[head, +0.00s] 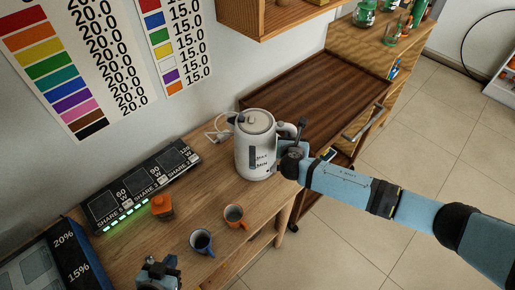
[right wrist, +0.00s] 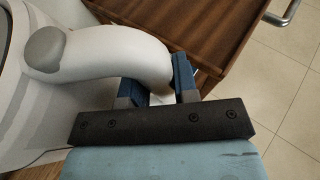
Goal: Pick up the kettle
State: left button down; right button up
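The white kettle (head: 254,150) stands upright on the wooden counter, with its lid on and its handle towards the right. My right gripper (head: 291,152) is at the handle. In the right wrist view, the white handle (right wrist: 110,50) passes down between the blue fingers of the right gripper (right wrist: 160,82). They look shut on it, though the handle partly hides the left finger. My left gripper (head: 159,266) is at the bottom edge of the head view, away from the kettle, and its finger opening is unclear.
An orange object (head: 162,205) is beside a black lit panel (head: 142,186). A dark wooden tray-like surface (head: 312,92) lies behind, below a wall shelf (head: 270,22).

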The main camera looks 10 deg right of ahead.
grip_shut()
jog(key=shift+w+r, duration=0.1)
